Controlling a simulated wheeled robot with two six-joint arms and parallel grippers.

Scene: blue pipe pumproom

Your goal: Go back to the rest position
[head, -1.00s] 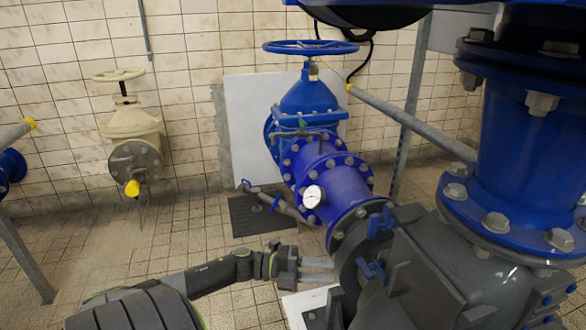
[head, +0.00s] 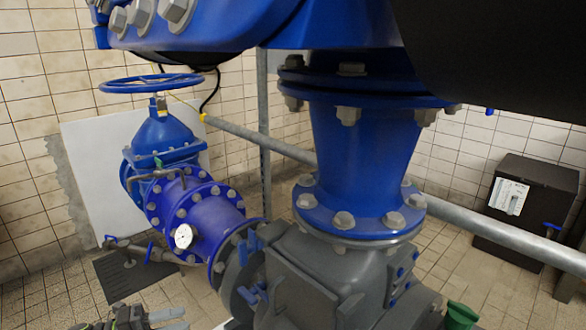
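My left gripper (head: 170,318) shows at the bottom edge of the head view, left of centre, partly cut off by the frame. Its two pale fingers point right with a gap between them, and I see nothing held. It appears in front of the floor, below the blue pipe (head: 200,218) with the white round gauge (head: 183,236). My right gripper is not in view.
A large blue flanged pipe (head: 362,165) on a grey housing (head: 310,275) fills the centre. A blue handwheel (head: 151,83) stands at the left. A grey rail (head: 475,219) runs right, before a black box (head: 522,205). Tiled floor shows at lower left.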

